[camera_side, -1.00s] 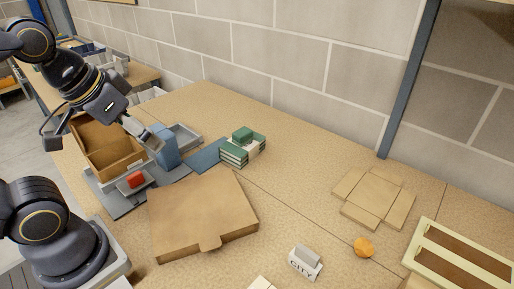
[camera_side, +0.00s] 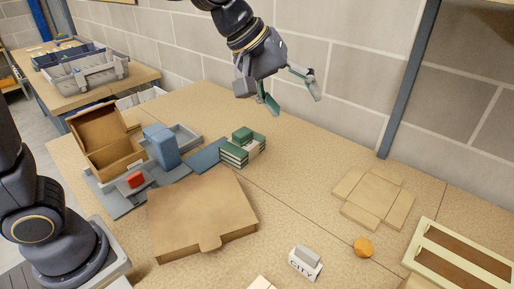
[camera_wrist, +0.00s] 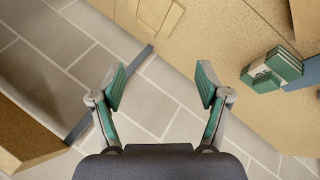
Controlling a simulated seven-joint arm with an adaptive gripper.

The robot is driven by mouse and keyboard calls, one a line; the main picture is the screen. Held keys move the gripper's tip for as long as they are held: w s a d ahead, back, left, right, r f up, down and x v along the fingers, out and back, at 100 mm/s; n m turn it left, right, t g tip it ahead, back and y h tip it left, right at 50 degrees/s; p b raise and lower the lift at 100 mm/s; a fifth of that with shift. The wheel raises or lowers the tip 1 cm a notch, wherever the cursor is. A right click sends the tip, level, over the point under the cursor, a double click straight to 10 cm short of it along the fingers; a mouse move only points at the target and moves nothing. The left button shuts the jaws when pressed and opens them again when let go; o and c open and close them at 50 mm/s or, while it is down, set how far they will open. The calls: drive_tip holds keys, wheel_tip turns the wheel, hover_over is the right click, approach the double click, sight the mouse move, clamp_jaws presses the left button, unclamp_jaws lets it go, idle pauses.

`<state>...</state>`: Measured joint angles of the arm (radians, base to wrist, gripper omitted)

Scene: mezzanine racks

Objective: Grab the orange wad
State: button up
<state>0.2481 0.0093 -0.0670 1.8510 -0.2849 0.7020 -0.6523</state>
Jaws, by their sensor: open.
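The orange wad (camera_side: 363,247) lies on the tan table at the front right in the side view, left of a cream-framed tray. My gripper (camera_side: 293,97) is high above the back of the table, near the block wall, with its green-padded fingers spread and nothing between them. It is far up and to the left of the wad, well apart from it. In the wrist view, my gripper's fingers (camera_wrist: 160,90) are open and empty, with wall and floor-like blocks behind them. The wad does not show in the wrist view.
A flat cardboard box (camera_side: 203,215) lies mid-table, with a green-and-white stack (camera_side: 243,148) behind it. A CITY block (camera_side: 305,262) stands left of the wad. An unfolded carton (camera_side: 373,198) lies behind the wad, and the cream-framed tray (camera_side: 425,238) is at right.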

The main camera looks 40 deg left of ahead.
drive_tip(key=w+d+f+g, duration=0.2)
drive_tip(key=w+d+f, duration=0.1)
drive_tip(key=d+f, duration=0.5)
drive_tip(key=m+g, duration=0.1)
drive_tip(key=g, duration=0.1)
approach(362, 241)
drive_tip(key=shift+h, duration=0.3)
drive_tip(key=x, duration=0.4)
drive_tip(key=shift+f, duration=0.4)
drive_tip(key=x, duration=0.5)
drive_tip(key=shift+f, duration=0.45)
drive_tip(key=c, duration=1.1)
drive_tip(key=shift+r, duration=0.15)
